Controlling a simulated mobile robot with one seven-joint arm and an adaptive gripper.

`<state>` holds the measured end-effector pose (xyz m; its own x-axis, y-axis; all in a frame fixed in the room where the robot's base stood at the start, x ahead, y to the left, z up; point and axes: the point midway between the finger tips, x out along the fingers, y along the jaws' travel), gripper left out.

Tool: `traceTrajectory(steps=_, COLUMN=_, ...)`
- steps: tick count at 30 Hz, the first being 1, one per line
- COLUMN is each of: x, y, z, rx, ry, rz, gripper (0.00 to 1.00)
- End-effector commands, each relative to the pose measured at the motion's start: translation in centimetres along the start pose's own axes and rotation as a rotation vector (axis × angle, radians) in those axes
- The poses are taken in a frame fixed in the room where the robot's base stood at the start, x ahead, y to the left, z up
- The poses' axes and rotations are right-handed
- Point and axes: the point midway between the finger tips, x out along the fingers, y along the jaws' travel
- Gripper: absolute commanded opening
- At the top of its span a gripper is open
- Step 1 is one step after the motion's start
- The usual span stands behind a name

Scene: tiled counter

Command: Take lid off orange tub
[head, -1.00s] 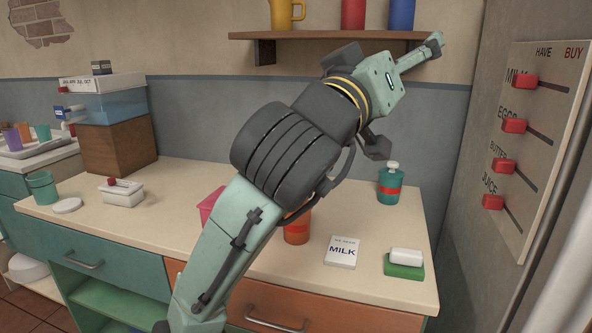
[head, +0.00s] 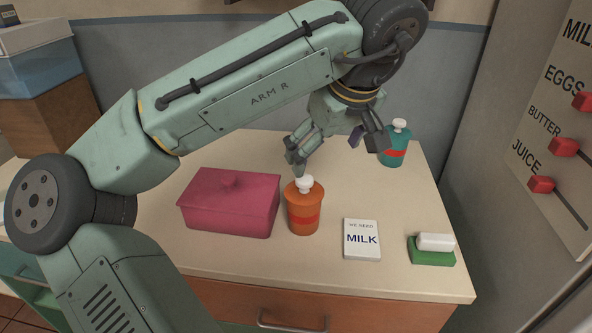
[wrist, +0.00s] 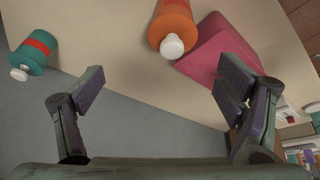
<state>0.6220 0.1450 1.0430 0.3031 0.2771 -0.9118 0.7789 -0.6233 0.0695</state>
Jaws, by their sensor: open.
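The orange tub (head: 303,212) stands upright on the counter with a red band around it. Its lid (head: 304,185) is on top, with a white knob. My gripper (head: 336,150) is open and empty, above and behind the tub; in the head view its left finger overlaps the area just above the knob, and I cannot tell if they touch. In the wrist view the orange tub (wrist: 174,20) and its white knob (wrist: 172,46) lie beyond the gap between the open fingers (wrist: 163,86), apart from both.
A magenta lidded box (head: 230,203) stands close left of the tub. A teal tub (head: 394,150) with a white knob stands at the back right. A milk note (head: 361,240) and a green block with a white top (head: 432,250) lie to the right. A wall is behind.

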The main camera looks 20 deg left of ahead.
Motion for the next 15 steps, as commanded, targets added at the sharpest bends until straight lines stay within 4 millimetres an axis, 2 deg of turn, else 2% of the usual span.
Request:
traceTrajectory(steps=5, x=0.2, y=-1.7, z=0.2, rx=-0.037, ry=-0.025, rz=-0.089, gripper=0.86)
traceTrajectory(steps=15, x=4.9, y=-2.1, z=0.3, rx=-0.039, ry=-0.028, rz=-0.093, gripper=0.86)
